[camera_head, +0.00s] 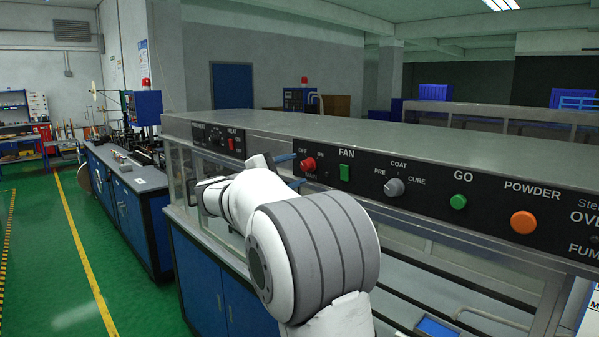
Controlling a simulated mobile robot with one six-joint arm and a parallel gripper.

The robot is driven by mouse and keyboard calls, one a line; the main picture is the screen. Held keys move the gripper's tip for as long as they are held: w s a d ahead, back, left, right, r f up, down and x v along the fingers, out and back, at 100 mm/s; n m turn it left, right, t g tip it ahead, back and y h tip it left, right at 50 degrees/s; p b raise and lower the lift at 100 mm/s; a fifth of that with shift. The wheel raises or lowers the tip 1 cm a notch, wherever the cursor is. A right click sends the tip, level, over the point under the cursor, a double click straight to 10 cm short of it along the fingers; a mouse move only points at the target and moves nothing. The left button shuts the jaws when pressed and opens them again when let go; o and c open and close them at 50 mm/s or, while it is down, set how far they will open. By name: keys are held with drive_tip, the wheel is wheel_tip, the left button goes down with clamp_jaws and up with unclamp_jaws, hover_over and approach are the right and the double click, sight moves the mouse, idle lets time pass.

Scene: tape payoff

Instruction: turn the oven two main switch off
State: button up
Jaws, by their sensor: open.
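A red rotary switch (308,163) sits at the left end of the long black control panel (405,185), with OFF at its upper left and ON at its upper right. A small label under it looks like MAIN. My white and grey arm reaches up from the bottom middle toward this end of the panel. I cannot tell whether a finger touches the switch. The exact angle of the knob is unclear.
Right of the switch are a green FAN button (345,173), a grey PRE/COAT/CURE knob (394,187), a green GO button (458,202) and an orange POWDER button (523,222). A second panel (217,138) with a red HEAT switch (231,144) is at left. Green floor is clear at left.

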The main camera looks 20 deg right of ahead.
drive_tip(key=v, duration=0.4)
drive_tip(key=shift+s+a+b, duration=0.15)
drive_tip(key=shift+a+b, duration=0.25)
drive_tip(key=shift+f, duration=0.1)
drive_tip(key=s+d+f+m+g+y, duration=0.2)
drive_tip(key=s+f+y, duration=0.3)
drive_tip(key=s+f, duration=0.45)
drive_tip(key=s+a+f+m+y, duration=0.3)
drive_tip(key=s+a+f+y, duration=0.3)
drive_tip(key=s, duration=0.5)
drive_tip(key=s+a+f+m+g+y, duration=0.1)
drive_tip(key=s+a+f+m+y, duration=0.3)
drive_tip(key=s+f, duration=0.7)
drive_tip(key=shift+s+a+f+m+g+y, duration=0.3)
drive_tip(key=shift+s+a+y, duration=0.25)
drive_tip(key=shift+a+y, duration=0.65)
